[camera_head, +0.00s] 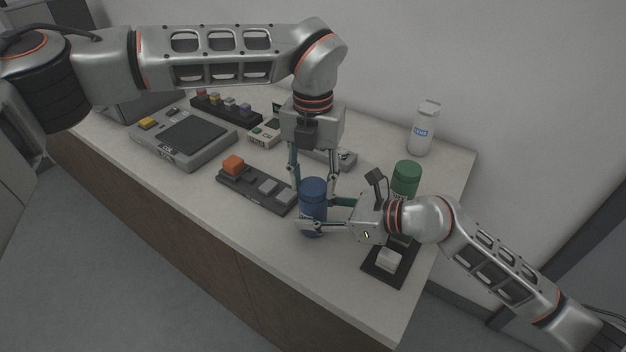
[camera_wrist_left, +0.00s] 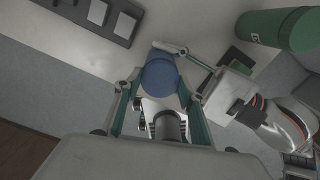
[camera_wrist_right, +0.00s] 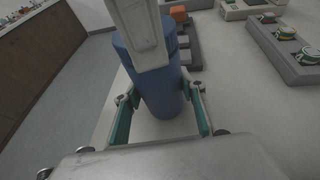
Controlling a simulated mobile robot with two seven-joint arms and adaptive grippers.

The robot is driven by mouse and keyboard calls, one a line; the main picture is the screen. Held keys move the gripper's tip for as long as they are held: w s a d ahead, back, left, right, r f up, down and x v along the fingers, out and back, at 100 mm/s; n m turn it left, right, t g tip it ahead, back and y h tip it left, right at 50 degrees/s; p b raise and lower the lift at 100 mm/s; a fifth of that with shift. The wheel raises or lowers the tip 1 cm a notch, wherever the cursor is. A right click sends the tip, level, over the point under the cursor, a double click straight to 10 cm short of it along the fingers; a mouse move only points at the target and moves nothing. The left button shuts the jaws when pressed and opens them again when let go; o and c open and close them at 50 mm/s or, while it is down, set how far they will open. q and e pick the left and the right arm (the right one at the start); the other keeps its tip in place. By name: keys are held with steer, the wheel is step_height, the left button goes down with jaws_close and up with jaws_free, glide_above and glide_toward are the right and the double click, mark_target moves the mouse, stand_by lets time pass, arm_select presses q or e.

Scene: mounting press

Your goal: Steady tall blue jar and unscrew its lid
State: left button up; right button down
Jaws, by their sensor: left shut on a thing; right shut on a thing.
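The tall blue jar (camera_head: 313,214) stands upright near the front of the counter, its blue lid (camera_head: 313,186) on top. My left gripper (camera_head: 314,192) points down from above, shut on the lid with a finger on either side. The lid also shows between its fingers in the left wrist view (camera_wrist_left: 160,74). My right gripper (camera_head: 312,222) comes in from the right, lower down, and is shut around the jar's body. The body fills the space between its fingers in the right wrist view (camera_wrist_right: 160,95). Part of the lid is hidden there by my left gripper.
A green jar (camera_head: 406,178) stands close behind my right wrist. A dark tray with a white block (camera_head: 389,260) lies beneath that arm. A dark tray with an orange block (camera_head: 233,165) lies left of the jar. A white bottle (camera_head: 423,130) stands at the back right.

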arm_select(q)
steer(key=n, duration=0.5)
steer(key=shift+n, duration=0.3)
steer(key=n, duration=0.8)
steer(key=shift+n, duration=0.3)
steer(key=n, duration=0.5)
steer(key=shift+r, duration=0.25)
steer(key=shift+r, duration=0.9)
